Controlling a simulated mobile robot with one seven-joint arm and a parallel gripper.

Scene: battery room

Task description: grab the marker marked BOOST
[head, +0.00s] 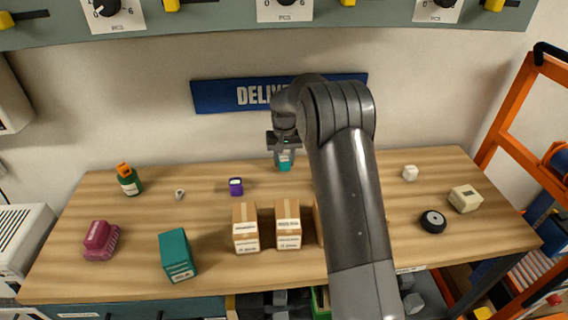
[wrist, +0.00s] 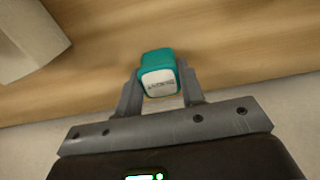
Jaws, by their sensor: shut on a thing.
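My gripper (head: 284,157) is near the back edge of the wooden table, in front of the blue wall sign. It is shut on a small teal block with a white label (head: 285,164). In the wrist view, the teal block (wrist: 160,63) sits between the two fingers, its label face towards the camera. The label's print is too blurred to read, so I cannot tell whether it says BOOST. I cannot tell whether the block touches the table (head: 330,170). No other thing with a readable BOOST label shows.
A purple item (head: 236,187), a small ring (head: 180,194) and a green bottle (head: 130,181) stand to the left. Cardboard boxes (head: 288,224) stand in front, partly behind my arm. A teal box (head: 177,256) and magenta item (head: 100,240) are front left.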

